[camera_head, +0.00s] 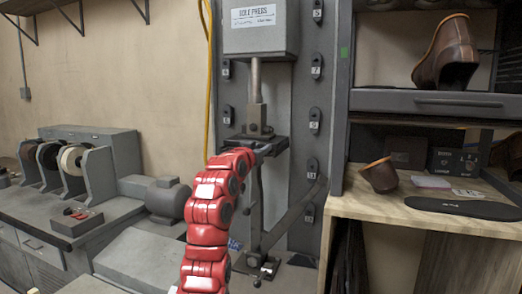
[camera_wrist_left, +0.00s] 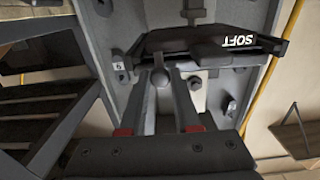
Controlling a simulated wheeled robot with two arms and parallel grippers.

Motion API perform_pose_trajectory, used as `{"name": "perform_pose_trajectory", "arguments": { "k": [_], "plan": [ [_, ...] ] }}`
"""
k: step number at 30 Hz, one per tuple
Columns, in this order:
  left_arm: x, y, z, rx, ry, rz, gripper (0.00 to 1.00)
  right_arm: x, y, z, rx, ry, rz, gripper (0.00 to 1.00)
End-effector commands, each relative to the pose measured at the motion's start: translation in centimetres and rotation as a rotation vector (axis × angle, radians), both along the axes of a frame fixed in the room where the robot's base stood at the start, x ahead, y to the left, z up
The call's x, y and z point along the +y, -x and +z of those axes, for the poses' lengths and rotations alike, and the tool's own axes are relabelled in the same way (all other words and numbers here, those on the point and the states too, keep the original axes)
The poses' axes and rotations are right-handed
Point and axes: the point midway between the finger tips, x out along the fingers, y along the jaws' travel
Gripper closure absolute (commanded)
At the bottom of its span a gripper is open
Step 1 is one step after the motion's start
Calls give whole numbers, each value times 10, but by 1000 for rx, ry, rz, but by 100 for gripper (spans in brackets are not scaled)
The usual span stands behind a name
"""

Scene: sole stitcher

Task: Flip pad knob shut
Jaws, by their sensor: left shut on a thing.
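The sole press (camera_head: 262,30) stands against the wall in the head view, with its dark pad head (camera_head: 279,142) under the shaft. In the left wrist view the dark pad part (camera_wrist_left: 206,46) carries the word SOFT. A grey round-ended knob (camera_wrist_left: 160,78) shows just below it. My left gripper (camera_wrist_left: 162,90) has its two fingers on either side of the knob and is shut on it. In the head view my red left arm (camera_head: 208,215) rises to the pad, and its gripper (camera_head: 262,151) is small and partly hidden there. My right gripper is in neither view.
Numbered black switches (camera_head: 312,118) line the press's backing panel. A wooden bench (camera_head: 400,210) with a dark sole (camera_head: 462,208) and a brown shoe piece (camera_head: 379,175) stands right. A grinding machine (camera_head: 100,160) stands left. A lever (camera_head: 290,215) slants beside the press.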

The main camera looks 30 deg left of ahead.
Motion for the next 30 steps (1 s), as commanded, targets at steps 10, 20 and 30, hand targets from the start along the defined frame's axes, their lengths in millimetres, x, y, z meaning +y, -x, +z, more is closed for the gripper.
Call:
{"name": "perform_pose_trajectory", "arguments": {
  "k": [10,20,30],
  "plan": [
    [0,0,0,1,1,0,40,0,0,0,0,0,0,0],
    [-1,9,-1,-1,2,1,40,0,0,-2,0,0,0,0],
    [-14,65,-1,-3,-2,3,40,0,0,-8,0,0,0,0]
  ]
}}
